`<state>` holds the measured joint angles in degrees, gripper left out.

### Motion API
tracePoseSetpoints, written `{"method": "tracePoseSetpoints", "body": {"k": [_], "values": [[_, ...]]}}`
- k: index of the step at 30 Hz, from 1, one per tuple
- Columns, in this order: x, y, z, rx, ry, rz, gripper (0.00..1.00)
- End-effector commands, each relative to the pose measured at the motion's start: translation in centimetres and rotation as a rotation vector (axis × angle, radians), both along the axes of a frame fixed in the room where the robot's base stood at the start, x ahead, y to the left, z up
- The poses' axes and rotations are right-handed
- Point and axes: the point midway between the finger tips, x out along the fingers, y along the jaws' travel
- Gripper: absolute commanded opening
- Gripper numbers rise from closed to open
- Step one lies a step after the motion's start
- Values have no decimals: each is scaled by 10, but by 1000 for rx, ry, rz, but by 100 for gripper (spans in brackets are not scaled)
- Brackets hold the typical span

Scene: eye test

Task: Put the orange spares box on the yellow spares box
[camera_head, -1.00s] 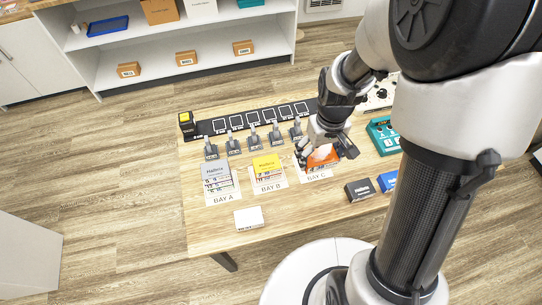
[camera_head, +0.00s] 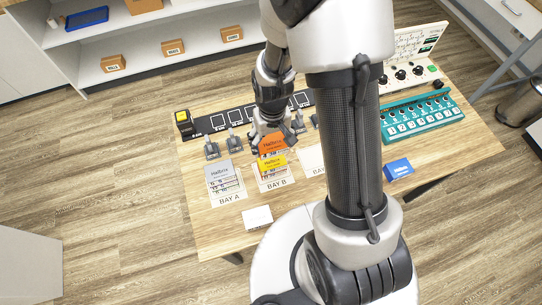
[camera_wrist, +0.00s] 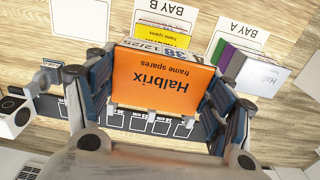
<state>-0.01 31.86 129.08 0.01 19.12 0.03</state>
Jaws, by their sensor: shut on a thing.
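The orange spares box (camera_head: 272,146) is between the fingers of my gripper (camera_head: 274,137), which is shut on it. In the wrist view the orange box (camera_wrist: 160,86) fills the middle, its printed face to the camera, with a finger on each side. The yellow spares box (camera_head: 272,164) is in bay B, just in front of the orange box in the head view. It also shows beyond the orange box's edge in the wrist view (camera_wrist: 162,37). The orange box is held up off the table; the exact gap to the yellow box cannot be told.
A grey-topped stack (camera_head: 221,177) stands in bay A, left of bay B. The bay C card (camera_head: 313,160) shows bare where visible. A black rack (camera_head: 222,122) with grey upright parts lies behind the bays.

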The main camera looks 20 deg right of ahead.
Motion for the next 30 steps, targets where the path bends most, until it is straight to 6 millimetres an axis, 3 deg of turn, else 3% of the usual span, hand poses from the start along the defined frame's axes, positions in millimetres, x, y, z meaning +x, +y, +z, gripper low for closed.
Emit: {"method": "tracePoseSetpoints", "body": {"k": [1,3,11,18,30], "values": [[-1,0,-15,0,4,0,48],[-1,0,-26,0,3,0,48],[1,0,-44,0,-1,1,48],[0,0,-78,0,1,1,48],[1,0,-83,0,-2,1,48]]}}
